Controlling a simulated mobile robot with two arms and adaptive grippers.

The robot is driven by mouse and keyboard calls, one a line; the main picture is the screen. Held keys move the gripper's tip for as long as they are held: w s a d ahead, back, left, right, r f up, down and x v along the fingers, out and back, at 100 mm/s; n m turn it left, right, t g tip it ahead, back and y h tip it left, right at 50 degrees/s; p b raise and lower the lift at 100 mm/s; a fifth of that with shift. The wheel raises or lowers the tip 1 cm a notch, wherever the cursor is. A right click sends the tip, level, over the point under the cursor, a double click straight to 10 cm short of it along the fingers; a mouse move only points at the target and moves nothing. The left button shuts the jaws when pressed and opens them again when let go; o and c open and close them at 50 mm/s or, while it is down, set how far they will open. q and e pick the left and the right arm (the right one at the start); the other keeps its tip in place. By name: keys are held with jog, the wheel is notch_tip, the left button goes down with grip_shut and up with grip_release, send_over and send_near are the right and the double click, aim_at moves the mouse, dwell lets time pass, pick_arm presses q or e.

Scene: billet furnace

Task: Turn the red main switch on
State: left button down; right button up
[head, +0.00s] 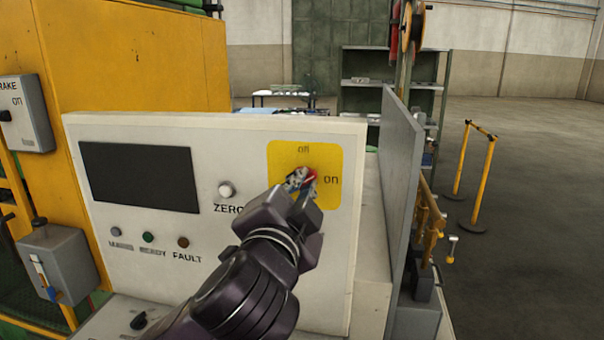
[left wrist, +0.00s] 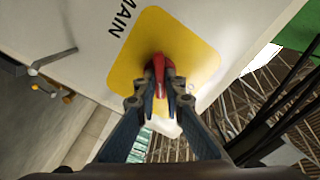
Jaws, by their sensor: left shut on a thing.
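The red main switch (head: 311,174) sits on a yellow plate (head: 283,156) at the right of the pale control panel. The plate has a label above the switch, which looks like "off", and "ON" to its right. My left gripper (head: 302,181) is at the switch, shut on its red handle, and covers much of it. In the left wrist view the red switch (left wrist: 159,66) shows between the two fingertips (left wrist: 154,97), with the word MAIN beside the plate. I cannot tell exactly which label the handle points to. My right gripper is not in view.
The panel also has a dark screen (head: 139,177), a white ZERO button (head: 226,189) and small lamps (head: 148,237). A grey upright plate (head: 399,180) stands close on the right of the panel. A yellow machine (head: 135,60) stands behind on the left. Open floor lies far right.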

pick_arm(q)
jog(key=m+p, duration=0.2)
jog(key=m, duration=0.2)
jog(key=shift+d+f+m+p, duration=0.1)
jog(key=shift+f+m+p, duration=0.1)
jog(key=shift+m+p, duration=1.1)
jog(key=shift+m+b, duration=0.3)
jog(key=shift+m, duration=0.1)
jog(key=c, duration=2)
grip_release()
jog(key=s, duration=0.2)
jog(key=s+a, duration=0.1)
jog(key=s, duration=0.4)
jog(key=shift+s+a, duration=0.25)
